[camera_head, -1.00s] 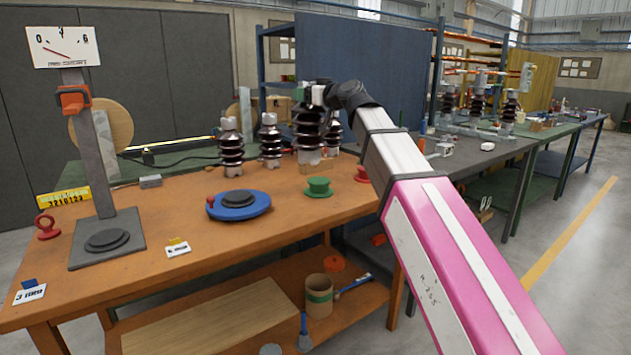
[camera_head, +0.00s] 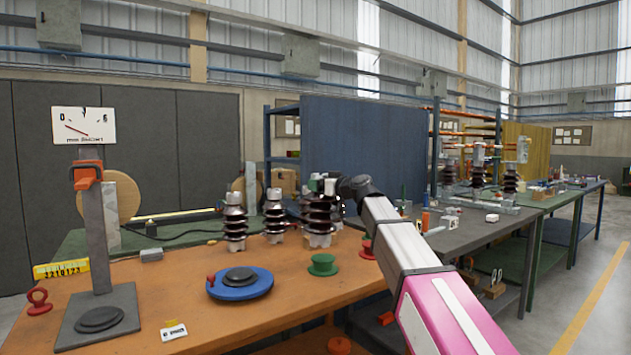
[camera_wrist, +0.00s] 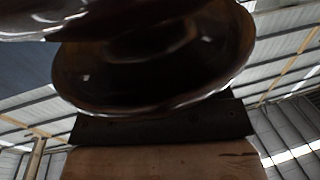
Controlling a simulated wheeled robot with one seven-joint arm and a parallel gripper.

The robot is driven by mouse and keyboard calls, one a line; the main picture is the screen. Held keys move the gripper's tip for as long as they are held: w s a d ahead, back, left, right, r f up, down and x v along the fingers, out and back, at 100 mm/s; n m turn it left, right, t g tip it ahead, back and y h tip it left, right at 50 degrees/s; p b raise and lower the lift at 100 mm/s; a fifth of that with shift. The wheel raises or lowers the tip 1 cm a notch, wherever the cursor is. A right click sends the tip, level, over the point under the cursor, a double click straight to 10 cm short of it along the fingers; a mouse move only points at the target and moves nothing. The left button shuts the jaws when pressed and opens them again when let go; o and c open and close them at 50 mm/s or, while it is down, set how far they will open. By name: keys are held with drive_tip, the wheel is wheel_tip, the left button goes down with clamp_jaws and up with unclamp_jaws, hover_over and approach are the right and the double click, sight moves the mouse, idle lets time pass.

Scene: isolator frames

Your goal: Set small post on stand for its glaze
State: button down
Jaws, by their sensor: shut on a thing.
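Several dark brown ribbed posts with pale ends stand toward the back of the orange-brown bench, among them a left post (camera_head: 234,222) and a middle post (camera_head: 274,217). My gripper (camera_head: 327,186) is shut at the top of a wider brown post (camera_head: 318,213), right of these. Its pale foot is close to the bench top; I cannot tell whether it touches. Another post is partly hidden behind it. The wrist view shows a dark brown glossy rim (camera_wrist: 150,75) close up.
A blue turntable (camera_head: 240,283) with a grey disc lies left of the green stand. A dial scale (camera_head: 105,220) stands at the bench's left, beside a yellow counter (camera_head: 61,268). A small card (camera_head: 173,331) lies near the front. Bare bench (camera_head: 290,310) lies in front of the green stand.

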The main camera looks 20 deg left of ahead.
drive_tip(key=shift+w+d+f, duration=0.1)
drive_tip(key=shift+w+f, duration=0.15)
drive_tip(key=shift+w, duration=0.3)
drive_tip(key=shift+w+d+f, duration=0.1)
drive_tip(key=shift+w+f, duration=0.1)
drive_tip(key=shift+w, duration=0.3)
drive_tip(key=shift+f, duration=2.05)
drive_tip(key=shift+c, duration=0.6)
unclamp_jaws()
drive_tip(key=shift+f, duration=0.2)
drive_tip(key=shift+r, duration=0.1)
drive_tip(key=v, duration=1.2)
drive_tip(key=shift+s, duration=0.1)
